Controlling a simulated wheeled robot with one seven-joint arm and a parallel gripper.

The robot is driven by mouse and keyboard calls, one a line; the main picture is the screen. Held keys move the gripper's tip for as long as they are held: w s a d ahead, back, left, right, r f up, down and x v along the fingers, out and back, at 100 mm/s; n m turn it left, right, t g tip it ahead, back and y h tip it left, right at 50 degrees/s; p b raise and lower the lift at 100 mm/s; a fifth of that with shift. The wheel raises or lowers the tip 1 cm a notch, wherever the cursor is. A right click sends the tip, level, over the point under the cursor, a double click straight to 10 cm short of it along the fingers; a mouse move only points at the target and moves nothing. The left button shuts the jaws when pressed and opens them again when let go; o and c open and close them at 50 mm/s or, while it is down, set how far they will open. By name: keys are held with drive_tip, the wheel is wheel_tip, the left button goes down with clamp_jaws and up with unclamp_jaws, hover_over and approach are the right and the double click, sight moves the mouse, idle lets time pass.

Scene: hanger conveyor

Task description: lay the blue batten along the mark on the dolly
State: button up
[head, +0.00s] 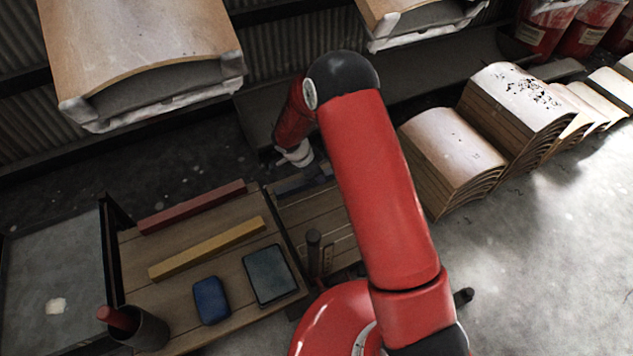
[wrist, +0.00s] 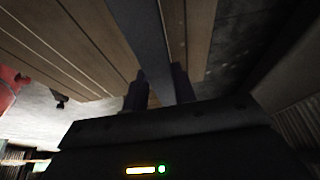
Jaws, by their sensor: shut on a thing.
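The blue batten (wrist: 143,35) looks dark blue-grey in the wrist view and runs from between my fingers to the top edge. My gripper (wrist: 159,88) is shut on it, with one finger on each side. In the head view, a dark bluish strip of the batten (head: 291,187) shows at my gripper (head: 304,172), over the far end of the right-hand plank deck, which looks like the dolly (head: 285,216). Whether the batten touches the deck is unclear. Thin pale lines (head: 330,243) show on this deck, partly hidden by my arm; I cannot tell whether they are the mark.
Left of the dolly, a plank surface (head: 185,265) holds a red batten (head: 192,207), a yellow batten (head: 207,248), a blue case (head: 210,300), a dark tablet (head: 269,275) and a cup (head: 145,330). Curved board stacks (head: 450,155) stand right. Panels hang (head: 150,45) above.

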drive_tip(key=shift+f, duration=2)
drive_tip(key=shift+f+b, duration=0.2)
drive_tip(key=shift+b, duration=0.3)
drive_tip(key=o, duration=1.1)
drive_tip(key=shift+r, duration=0.1)
drive_tip(key=shift+c, duration=0.2)
